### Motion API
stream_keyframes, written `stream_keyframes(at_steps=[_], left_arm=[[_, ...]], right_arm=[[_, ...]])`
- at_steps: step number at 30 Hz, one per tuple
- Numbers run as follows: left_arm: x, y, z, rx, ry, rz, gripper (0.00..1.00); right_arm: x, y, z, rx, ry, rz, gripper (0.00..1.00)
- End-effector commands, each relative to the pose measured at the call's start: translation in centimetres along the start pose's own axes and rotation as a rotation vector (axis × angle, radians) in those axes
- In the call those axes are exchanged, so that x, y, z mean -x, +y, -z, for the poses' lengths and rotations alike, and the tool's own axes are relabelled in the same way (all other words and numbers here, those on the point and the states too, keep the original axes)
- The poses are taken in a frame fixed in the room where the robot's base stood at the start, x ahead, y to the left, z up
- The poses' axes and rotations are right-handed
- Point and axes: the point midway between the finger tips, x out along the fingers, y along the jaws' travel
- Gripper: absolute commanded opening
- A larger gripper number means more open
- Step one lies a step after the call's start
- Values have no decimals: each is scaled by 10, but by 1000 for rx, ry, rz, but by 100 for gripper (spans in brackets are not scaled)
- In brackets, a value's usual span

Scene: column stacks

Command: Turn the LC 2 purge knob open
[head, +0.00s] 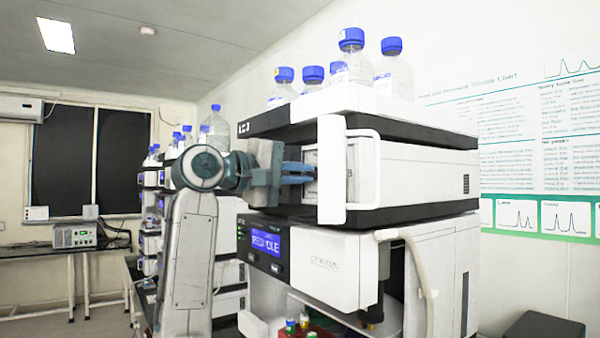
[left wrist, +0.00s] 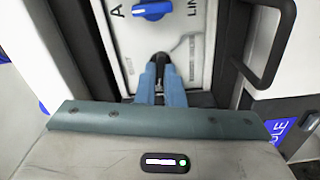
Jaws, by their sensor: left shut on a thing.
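The LC stack (head: 400,215) stands close in front of me in the head view; the digit on its small label is hard to read. My left gripper (head: 312,172) reaches into the module behind a white open door (head: 332,170). In the left wrist view, its blue fingers (left wrist: 160,62) are closed together on a small dark knob (left wrist: 160,57) low on the white panel (left wrist: 185,40). The fingertips mostly hide this knob, and its turn angle cannot be told. A blue knob (left wrist: 152,11) sits above it, between the letters A and LIN. My right gripper is out of view.
A black-edged door handle (left wrist: 265,60) stands right of the fingers in the wrist view. Blue-capped bottles (head: 352,60) stand on top of the stack. A lit display (head: 266,243) is below the gripper. More stacks (head: 150,190) stand behind at left.

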Motion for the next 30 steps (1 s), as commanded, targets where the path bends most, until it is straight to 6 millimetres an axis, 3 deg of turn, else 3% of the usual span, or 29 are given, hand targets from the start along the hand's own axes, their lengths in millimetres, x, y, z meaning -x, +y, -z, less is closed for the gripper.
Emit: stream_keyframes(at_steps=[17,18,21,30], left_arm=[[0,0,1,29,3,-1,0],[0,1,1,29,3,-1,14],[0,0,0,29,2,-1,30],[2,-1,0,29,2,0,30]], right_arm=[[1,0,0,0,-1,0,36],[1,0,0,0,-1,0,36],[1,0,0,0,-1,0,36],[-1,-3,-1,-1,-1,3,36]])
